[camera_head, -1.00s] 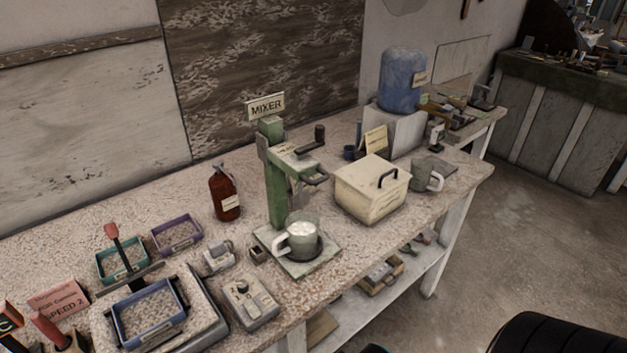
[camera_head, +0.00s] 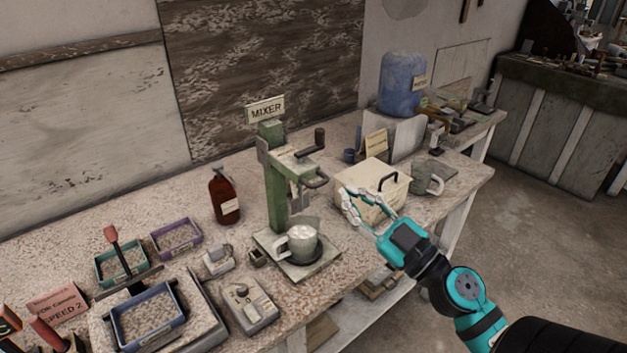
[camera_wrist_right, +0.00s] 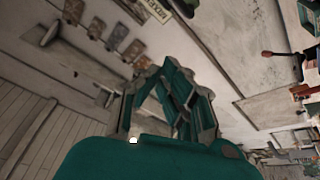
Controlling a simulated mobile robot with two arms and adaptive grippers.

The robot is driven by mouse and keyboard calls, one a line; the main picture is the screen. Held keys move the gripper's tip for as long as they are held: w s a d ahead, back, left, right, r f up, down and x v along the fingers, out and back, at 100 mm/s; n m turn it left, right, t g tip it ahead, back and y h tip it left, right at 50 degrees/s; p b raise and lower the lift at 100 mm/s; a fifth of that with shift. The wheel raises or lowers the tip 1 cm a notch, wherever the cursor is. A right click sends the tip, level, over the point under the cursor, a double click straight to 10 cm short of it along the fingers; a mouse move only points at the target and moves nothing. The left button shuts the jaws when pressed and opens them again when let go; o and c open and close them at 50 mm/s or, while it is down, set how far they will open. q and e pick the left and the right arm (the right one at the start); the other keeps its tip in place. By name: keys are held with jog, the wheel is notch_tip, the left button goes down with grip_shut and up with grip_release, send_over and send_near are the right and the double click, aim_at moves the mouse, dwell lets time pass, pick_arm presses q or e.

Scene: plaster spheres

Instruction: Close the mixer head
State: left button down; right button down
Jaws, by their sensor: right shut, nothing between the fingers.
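The mixer (camera_head: 277,190) is a green column on a square base plate under a "MIXER" sign (camera_head: 265,109). Its head (camera_head: 296,161) juts out from the column top, with a dark crank knob and a front handle (camera_head: 317,181). A grey-green mug (camera_head: 299,241) with white contents stands on the base below the head. My right gripper (camera_head: 347,201) is shut and empty, right of the mixer, in front of the cream box and apart from the handle. Its fingers also fill the middle of the right wrist view (camera_wrist_right: 168,95). My left gripper is not in view.
The cream lidded box (camera_head: 371,190) stands right of the mixer, partly behind my right gripper. A red-brown bottle (camera_head: 224,196) is at left. A control box (camera_head: 247,304) and small trays (camera_head: 176,236) lie front left. Another mug (camera_head: 427,178) stands farther right.

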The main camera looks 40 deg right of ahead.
jog(key=w+a+r+n+y+p, duration=0.2)
jog(key=w+a+r+p, duration=0.15)
jog(key=w+p, duration=0.4)
jog(key=shift+g, duration=0.5)
jog(key=f+b, duration=0.1)
jog(key=b, duration=0.1)
jog(key=w+d+f+b, duration=0.1)
jog(key=f+b, duration=0.2)
jog(key=b, duration=0.1)
jog(key=shift+w+d+f, duration=0.3)
jog(key=shift+w+d, duration=0.05)
jog(key=shift+w, duration=0.05)
notch_tip(320, 180, down, 13)
jog(key=b, duration=0.8)
jog(key=shift+r+h, duration=0.1)
jog(key=shift+h, duration=0.3)
